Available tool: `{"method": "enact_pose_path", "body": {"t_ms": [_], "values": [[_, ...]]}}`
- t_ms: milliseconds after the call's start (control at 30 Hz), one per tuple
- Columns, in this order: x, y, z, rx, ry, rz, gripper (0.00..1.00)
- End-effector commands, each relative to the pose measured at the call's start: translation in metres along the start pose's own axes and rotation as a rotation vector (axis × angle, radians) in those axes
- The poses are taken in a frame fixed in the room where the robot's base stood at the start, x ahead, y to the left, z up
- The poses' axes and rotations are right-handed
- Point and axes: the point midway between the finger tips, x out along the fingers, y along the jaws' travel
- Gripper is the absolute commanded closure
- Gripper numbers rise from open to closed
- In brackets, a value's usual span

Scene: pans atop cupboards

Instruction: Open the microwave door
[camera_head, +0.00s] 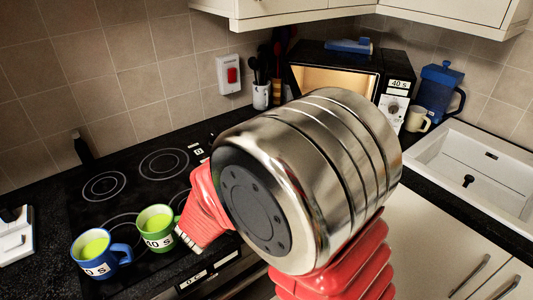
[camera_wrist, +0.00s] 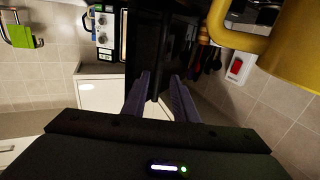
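The black microwave (camera_head: 392,72) stands in the back corner of the worktop. Its lit, cream-coloured inside shows at the front, and a dark door edge (camera_head: 290,80) shows at the left, so the door looks open. My arm hides the lower front. In the wrist view the microwave's control panel (camera_wrist: 104,32) is at the upper left. A dark upright panel (camera_wrist: 147,45), seemingly the door, reaches down between the two fingers of my gripper (camera_wrist: 160,92). The fingers are apart; contact with the panel is unclear. My gripper is hidden behind my arm in the head view.
A utensil pot (camera_head: 261,97) is left of the microwave; a blue jug (camera_head: 438,90) and cream mug (camera_head: 416,121) are right. A yellow object (camera_wrist: 290,55) is close at upper right.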

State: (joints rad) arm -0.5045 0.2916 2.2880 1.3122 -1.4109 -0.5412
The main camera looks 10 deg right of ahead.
Motion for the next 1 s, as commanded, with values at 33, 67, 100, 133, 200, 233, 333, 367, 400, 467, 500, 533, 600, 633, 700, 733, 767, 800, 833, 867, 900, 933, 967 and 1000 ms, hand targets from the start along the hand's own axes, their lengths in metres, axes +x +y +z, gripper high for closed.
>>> {"method": "enact_pose_path", "body": {"t_ms": [33,67,100,133,200,233,333,367,400,467,500,533,600,633,700,733,767,800,833,867,900,933,967,1000], "values": [[-0.008,-0.001,0.000,0.000,0.001,-0.004,0.74],[-0.011,-0.001,0.000,0.000,0.001,-0.004,0.74],[-0.016,-0.001,0.000,0.000,0.000,-0.003,0.74],[-0.019,-0.002,0.000,0.000,0.000,-0.004,0.74],[-0.025,-0.001,0.000,0.000,0.000,-0.003,0.74],[-0.027,-0.001,0.000,0.000,0.000,-0.002,0.74],[-0.031,-0.001,0.000,0.000,0.001,-0.002,0.74],[-0.032,-0.001,0.000,0.000,0.001,-0.001,0.74],[-0.032,0.000,0.000,0.000,0.001,-0.001,0.74],[-0.032,0.000,0.000,0.000,0.001,-0.001,0.74],[-0.032,0.000,0.000,0.000,0.001,-0.001,0.74],[-0.032,0.000,0.000,0.000,0.001,-0.001,0.74],[-0.032,0.000,0.000,0.000,0.001,-0.001,0.74],[-0.032,-0.001,0.000,0.000,0.001,-0.001,0.74],[-0.032,-0.001,0.000,0.000,0.001,-0.002,0.74],[-0.032,-0.001,0.000,0.000,0.001,-0.002,0.74],[-0.032,-0.001,0.000,0.000,0.001,-0.002,0.74],[-0.032,-0.001,0.000,0.000,0.001,-0.003,0.74],[-0.032,-0.001,0.000,0.001,0.000,-0.004,0.74],[-0.032,-0.001,0.000,0.003,-0.002,-0.006,0.74],[-0.031,-0.002,-0.001,0.008,-0.006,-0.011,0.74],[-0.030,-0.003,-0.001,0.013,-0.011,-0.019,0.74],[-0.029,-0.005,-0.002,0.020,-0.016,-0.028,0.74],[-0.027,-0.007,-0.003,0.031,-0.026,-0.045,0.74]]}}
